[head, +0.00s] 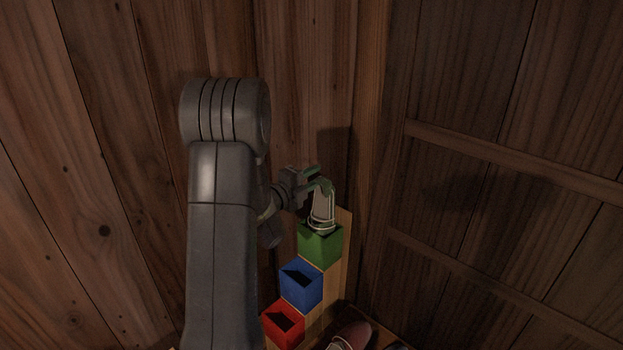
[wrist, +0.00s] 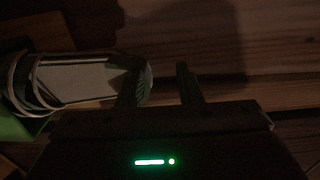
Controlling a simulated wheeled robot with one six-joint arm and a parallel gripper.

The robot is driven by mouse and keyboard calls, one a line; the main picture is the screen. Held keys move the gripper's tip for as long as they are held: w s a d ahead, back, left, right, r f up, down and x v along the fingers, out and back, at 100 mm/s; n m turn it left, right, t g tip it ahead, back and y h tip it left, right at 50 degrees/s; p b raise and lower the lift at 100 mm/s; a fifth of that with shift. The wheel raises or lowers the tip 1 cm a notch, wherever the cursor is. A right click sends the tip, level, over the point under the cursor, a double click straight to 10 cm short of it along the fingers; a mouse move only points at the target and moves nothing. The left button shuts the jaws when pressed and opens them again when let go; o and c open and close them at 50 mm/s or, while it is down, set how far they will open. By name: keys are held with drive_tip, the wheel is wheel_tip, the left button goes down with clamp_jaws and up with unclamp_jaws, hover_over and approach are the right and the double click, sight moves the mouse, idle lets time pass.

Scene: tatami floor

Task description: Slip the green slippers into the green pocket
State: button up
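The slippers (head: 322,208) look grey with pale bands in this light. They stand upright with their lower end in the mouth of the green pocket (head: 321,247) and their upper part sticking out. My gripper (head: 323,182) is at their upper end. In the wrist view, the slippers (wrist: 85,82) lie at the left, with a bit of the green pocket (wrist: 14,128) at the edge. My gripper's fingers (wrist: 158,84) are apart there. One finger overlaps the slippers' end, and a gap shows before the other finger. The slippers' lower end is hidden inside the pocket.
A blue pocket (head: 302,287) and a red pocket (head: 283,325) sit in a row below the green one on a wooden board (head: 343,240). A reddish shoe (head: 352,335) shows at the bottom edge. Plank walls stand close behind and to the right.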

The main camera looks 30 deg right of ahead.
drive_tip(key=v, duration=1.4)
drive_tip(key=shift+d, duration=0.2)
drive_tip(key=r+x, duration=0.1)
drive_tip(key=x, duration=1.2)
drive_tip(key=shift+d+r+p, duration=0.2)
drive_tip(key=shift+d+p, duration=0.15)
drive_tip(key=shift+p, duration=0.1)
drive_tip(key=shift+w+f, duration=0.15)
